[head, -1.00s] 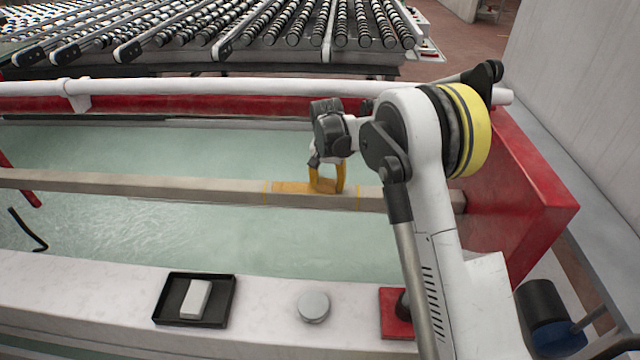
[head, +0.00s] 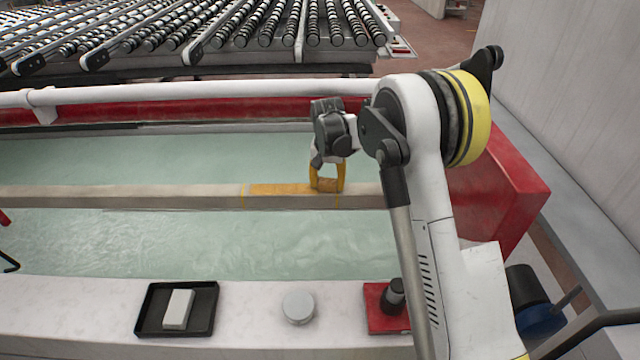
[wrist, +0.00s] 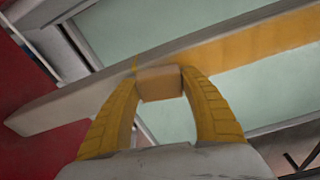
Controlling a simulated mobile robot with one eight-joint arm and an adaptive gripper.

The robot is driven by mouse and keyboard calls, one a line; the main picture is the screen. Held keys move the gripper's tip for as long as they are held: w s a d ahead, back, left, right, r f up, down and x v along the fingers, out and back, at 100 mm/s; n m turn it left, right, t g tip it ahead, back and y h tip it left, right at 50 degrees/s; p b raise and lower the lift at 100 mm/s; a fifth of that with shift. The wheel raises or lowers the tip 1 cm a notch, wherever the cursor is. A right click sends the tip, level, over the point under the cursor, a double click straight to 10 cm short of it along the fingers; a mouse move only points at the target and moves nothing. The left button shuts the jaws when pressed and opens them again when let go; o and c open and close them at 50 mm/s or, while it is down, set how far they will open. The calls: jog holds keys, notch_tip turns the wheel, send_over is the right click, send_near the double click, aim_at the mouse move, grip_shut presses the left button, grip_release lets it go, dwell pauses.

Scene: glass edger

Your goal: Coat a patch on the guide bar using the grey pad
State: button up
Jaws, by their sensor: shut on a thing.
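The guide bar (head: 130,197) is a long beige beam across the greenish trough. Two thin yellow lines mark off a stretch of it, and an amber coat (head: 280,189) covers that stretch from near the left line up to my gripper. My gripper (head: 327,186) is shut on a small orange-brown pad (wrist: 160,83), at the right end of the stretch near the right line. No grey shows on this pad. In the wrist view the pad is at the bar, close to a yellow line, with amber (wrist: 255,45) to its right. Whether it touches the bar is hard to tell.
On the pale front ledge are a black tray (head: 206,326) holding a white block (head: 178,309), a grey disc (head: 298,307) and a red plate (head: 384,325) with a black knob. A white rail (head: 200,91) runs behind the trough. A red end wall (head: 500,195) stands at right.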

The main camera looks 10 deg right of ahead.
jog(key=shift+s+d, duration=0.1)
jog(key=shift+d, duration=0.35)
jog(key=shift+r+p, duration=1.85)
jog(key=shift+r, duration=1.1)
jog(key=shift+r, duration=0.1)
jog(key=shift+r+p, duration=0.95)
jog(key=shift+r, duration=0.55)
jog(key=shift+f, duration=0.1)
